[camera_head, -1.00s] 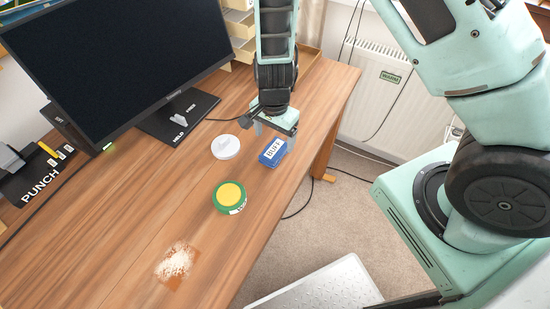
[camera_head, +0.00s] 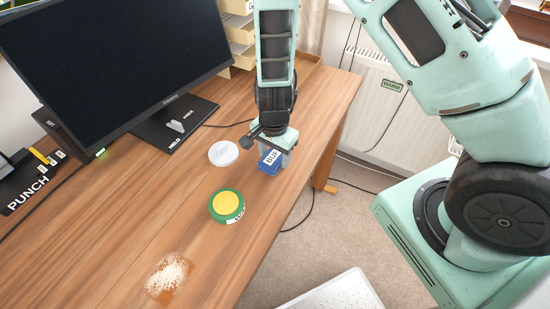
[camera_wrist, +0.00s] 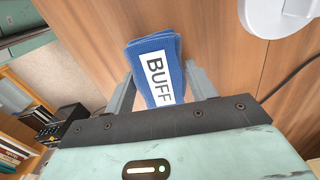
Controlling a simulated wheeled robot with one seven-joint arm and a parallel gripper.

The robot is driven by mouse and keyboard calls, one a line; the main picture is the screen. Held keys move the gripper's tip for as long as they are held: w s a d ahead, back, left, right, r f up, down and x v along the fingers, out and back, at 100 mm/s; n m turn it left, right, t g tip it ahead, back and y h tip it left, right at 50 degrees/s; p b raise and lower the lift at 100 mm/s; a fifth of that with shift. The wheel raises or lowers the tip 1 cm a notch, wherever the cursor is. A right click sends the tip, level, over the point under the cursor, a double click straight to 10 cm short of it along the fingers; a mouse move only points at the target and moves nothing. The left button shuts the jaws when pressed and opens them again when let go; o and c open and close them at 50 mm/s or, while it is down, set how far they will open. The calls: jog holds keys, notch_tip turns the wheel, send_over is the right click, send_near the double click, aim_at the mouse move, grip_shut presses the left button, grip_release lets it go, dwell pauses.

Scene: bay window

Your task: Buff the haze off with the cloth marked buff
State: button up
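The blue cloth marked BUFF (camera_head: 268,162) lies folded near the desk's right edge. In the wrist view the cloth (camera_wrist: 155,62) sits between the two fingers of my gripper (camera_wrist: 160,85). The fingers are apart, one along each side, with a narrow gap showing at the right finger. In the head view my gripper (camera_head: 272,150) is down over the cloth and hides part of it. A pale, powdery hazy patch (camera_head: 170,275) is on the wood at the near part of the desk.
A green tin with a yellow top (camera_head: 227,205) stands between cloth and patch. A white round object (camera_head: 223,153) is left of the cloth. The desk (camera_head: 110,235) has clear wood.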

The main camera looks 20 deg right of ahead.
jog(key=shift+r+p, duration=3.05)
jog(key=shift+r, duration=0.05)
jog(key=shift+f, duration=0.1)
